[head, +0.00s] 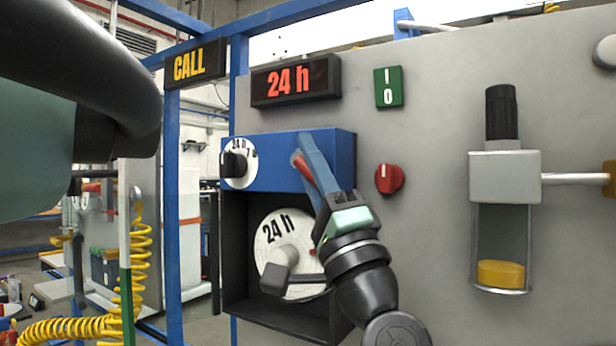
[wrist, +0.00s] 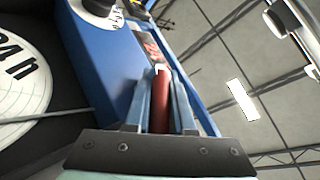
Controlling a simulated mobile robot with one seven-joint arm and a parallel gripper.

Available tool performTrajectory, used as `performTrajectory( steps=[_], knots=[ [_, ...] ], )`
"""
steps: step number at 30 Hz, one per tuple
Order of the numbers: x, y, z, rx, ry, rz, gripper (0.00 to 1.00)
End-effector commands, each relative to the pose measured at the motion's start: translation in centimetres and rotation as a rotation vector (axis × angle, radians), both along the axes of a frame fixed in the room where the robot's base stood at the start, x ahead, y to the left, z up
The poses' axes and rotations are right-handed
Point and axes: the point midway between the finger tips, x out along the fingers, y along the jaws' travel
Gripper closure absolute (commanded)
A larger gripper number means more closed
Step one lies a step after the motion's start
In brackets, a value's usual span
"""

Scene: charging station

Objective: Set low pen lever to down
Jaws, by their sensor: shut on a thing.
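A chart recorder with a blue top housing (head: 266,160) is mounted on the grey panel. A red lever (head: 308,176) is at the right part of its front. My gripper (head: 305,152) reaches up to it from below right, its two blue fingers tilted up and to the left. In the wrist view, the red lever (wrist: 161,108) stands between the fingers of my gripper (wrist: 163,82), which are shut on it. The fingers hide part of the lever in the head view.
Under the housing, a black open box (head: 240,294) holds a white 24 h dial (head: 270,236) with a grey arm (head: 283,268) across it. A dial knob (head: 236,164) is at left. A red switch (head: 390,178) and a cylinder device (head: 504,178) are to the right.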

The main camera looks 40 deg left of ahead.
Motion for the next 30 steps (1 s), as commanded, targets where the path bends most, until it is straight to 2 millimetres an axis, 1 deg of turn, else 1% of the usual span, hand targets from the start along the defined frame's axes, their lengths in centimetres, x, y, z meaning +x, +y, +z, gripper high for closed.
performTrajectory(
  steps=[12,13,15,25,29,30],
  knots=[
    [0.1,0.0,-0.1,0.007,0.005,0.0,1.0],
    [0.1,0.0,-0.1,0.007,0.005,0.0,0.76],
    [0.1,0.0,-0.1,0.006,0.004,0.001,0.66],
    [0.0,-0.1,-0.3,0.006,0.003,-0.001,0.66],
    [-0.1,-1.0,-1.5,0.005,0.004,-0.002,0.66],
    [-0.3,-1.4,-2.1,0.005,0.004,-0.002,0.66]
  ],
)
